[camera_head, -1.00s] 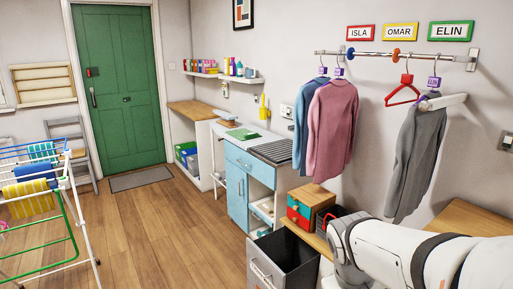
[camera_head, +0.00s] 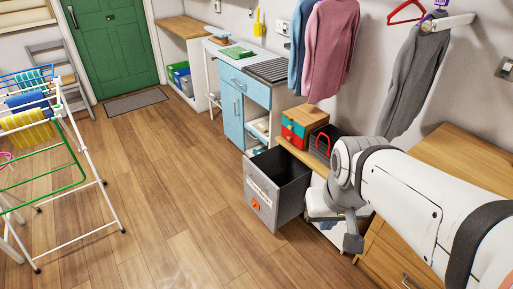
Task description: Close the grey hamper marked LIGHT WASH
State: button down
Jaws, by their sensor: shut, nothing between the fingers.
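The grey hamper (camera_head: 264,201) stands open, pulled or tilted out from the front of the bench, with its dark inside showing from above. A white label (camera_head: 261,188) is on its front, too small to read, with an orange mark below it. My gripper (camera_head: 352,244) is to the right of the hamper, low in front of the bench and pointing down. It is shut and empty, apart from the hamper. My arm hides part of the bench behind it.
A wooden drawer unit (camera_head: 393,262) is at the right, beneath my arm. A small box with red and teal drawers (camera_head: 297,130) and a dark basket stand on the bench. A drying rack (camera_head: 75,150) is at left. The floor between is clear.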

aim_at(279, 182)
jog(key=k, duration=0.4)
jog(key=u, duration=0.65)
jog(key=i, duration=1.65)
jog(key=u, duration=0.35)
